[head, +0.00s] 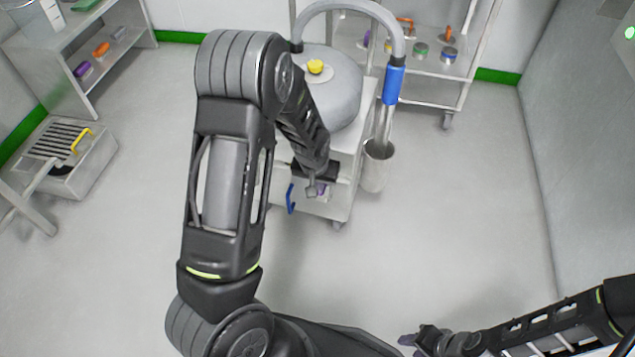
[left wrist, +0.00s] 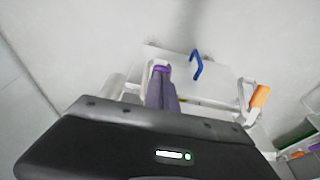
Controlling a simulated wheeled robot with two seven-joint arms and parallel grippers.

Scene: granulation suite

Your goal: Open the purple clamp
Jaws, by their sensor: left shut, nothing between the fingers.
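The purple clamp (head: 324,190) is on the lower front of the white machine cart, mostly hidden by my left gripper in the head view. In the left wrist view a bright purple part of it (left wrist: 162,68) shows just beyond the fingertips, beside a pale metal bracket. My left gripper (head: 312,191) is shut and its tips are at or very close to the clamp; I cannot tell whether they touch it. My right gripper (head: 410,341) is at the lower right of the head view, far from the clamp; its finger gap is unclear.
A blue handle (head: 290,198) is on the cart next to the clamp; an orange handle (left wrist: 260,95) shows in the left wrist view. A grey drum (head: 335,95) and a hose with a blue grip (head: 394,84) stand behind. The floor in front is clear.

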